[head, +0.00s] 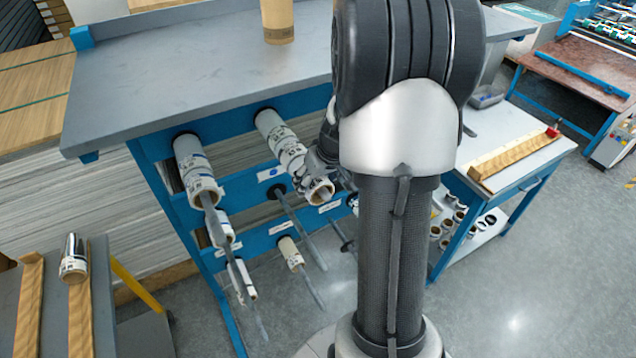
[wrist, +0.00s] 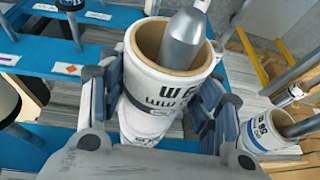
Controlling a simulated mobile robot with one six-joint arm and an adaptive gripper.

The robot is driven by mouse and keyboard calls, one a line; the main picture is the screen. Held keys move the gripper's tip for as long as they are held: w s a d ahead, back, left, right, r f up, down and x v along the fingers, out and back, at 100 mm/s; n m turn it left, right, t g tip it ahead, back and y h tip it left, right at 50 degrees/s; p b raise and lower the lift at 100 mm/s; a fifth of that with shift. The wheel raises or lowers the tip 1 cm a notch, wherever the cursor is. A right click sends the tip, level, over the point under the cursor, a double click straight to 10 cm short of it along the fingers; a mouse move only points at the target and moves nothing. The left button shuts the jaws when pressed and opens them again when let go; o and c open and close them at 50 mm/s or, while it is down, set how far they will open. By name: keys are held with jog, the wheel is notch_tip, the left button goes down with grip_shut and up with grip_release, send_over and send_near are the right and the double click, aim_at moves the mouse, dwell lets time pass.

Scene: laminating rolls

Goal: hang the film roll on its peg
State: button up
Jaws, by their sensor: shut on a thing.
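My gripper (head: 322,162) is shut on a white film roll with black print (wrist: 150,80) and a brown cardboard core. One finger shows on each side of it in the wrist view. A grey rod with a narrowing end (wrist: 184,42) shows inside the core, off centre, so the roll is around it. In the head view the roll (head: 291,153) slants down and forward from the top blue rail of the rack, right of another hung roll (head: 195,170). My arm hides part of the rack, and the roll's far end is hidden in the wrist view.
Lower rolls (head: 291,252) hang on other pegs; a bare peg (head: 302,230) juts out nearby. The grey bench top (head: 200,80) overhangs the rack and carries an upright tan roll (head: 278,22). A loose roll (head: 74,258) rests on wooden rails at left. A side table (head: 525,150) stands right.

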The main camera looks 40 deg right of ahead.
jog(key=shift+w+d, duration=0.15)
jog(key=shift+w, duration=0.25)
jog(key=o, duration=1.2)
jog(key=shift+s+r, duration=0.1)
jog(key=v, duration=1.1)
jog(key=shift+s+r, duration=0.15)
jog(key=shift+r, duration=0.25)
